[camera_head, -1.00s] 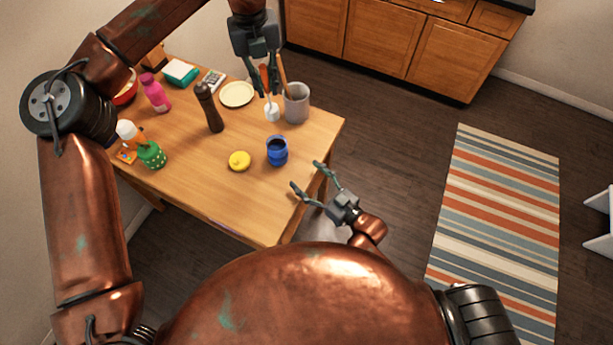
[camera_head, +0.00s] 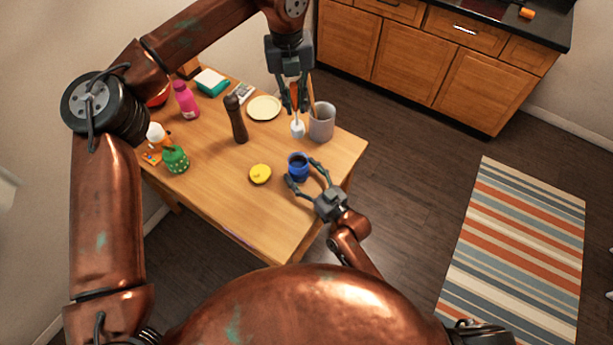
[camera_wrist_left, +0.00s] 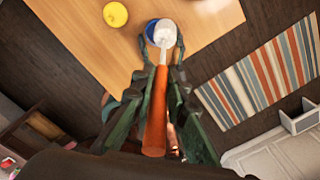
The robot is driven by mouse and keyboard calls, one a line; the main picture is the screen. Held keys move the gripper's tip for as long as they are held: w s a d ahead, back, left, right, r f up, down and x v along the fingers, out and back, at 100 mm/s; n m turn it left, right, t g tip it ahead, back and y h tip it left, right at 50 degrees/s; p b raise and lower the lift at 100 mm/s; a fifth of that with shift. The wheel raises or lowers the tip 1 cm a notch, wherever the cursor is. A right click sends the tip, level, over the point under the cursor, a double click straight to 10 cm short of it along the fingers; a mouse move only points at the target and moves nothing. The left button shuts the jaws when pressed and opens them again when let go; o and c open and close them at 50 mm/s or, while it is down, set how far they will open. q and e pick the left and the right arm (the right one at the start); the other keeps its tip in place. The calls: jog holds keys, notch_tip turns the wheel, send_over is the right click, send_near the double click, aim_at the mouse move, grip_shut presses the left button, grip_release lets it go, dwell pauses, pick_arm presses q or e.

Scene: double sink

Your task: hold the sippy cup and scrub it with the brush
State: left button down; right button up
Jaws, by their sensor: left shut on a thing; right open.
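The blue sippy cup (camera_head: 298,168) stands upright and open-topped near the table's right edge. My right gripper (camera_head: 304,177) is open, with its fingers on either side of the cup; I cannot tell whether they touch it. My left gripper (camera_head: 294,98) is shut on the brush, pointing down above the table. The brush has a white head (camera_head: 297,129) and an orange handle (camera_wrist_left: 155,115). The head is apart from the cup in the head view. In the left wrist view the brush head (camera_wrist_left: 165,33) partly covers the cup (camera_wrist_left: 151,31).
A grey holder (camera_head: 322,124) with a wooden-handled utensil stands right of the brush. A yellow round lid (camera_head: 260,174) lies left of the cup. A dark pepper mill (camera_head: 237,122), cream plate (camera_head: 264,107), pink bottle (camera_head: 186,100) and green container (camera_head: 175,159) stand farther left. The table's front is clear.

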jog(key=c, duration=1.3)
dwell(0.4)
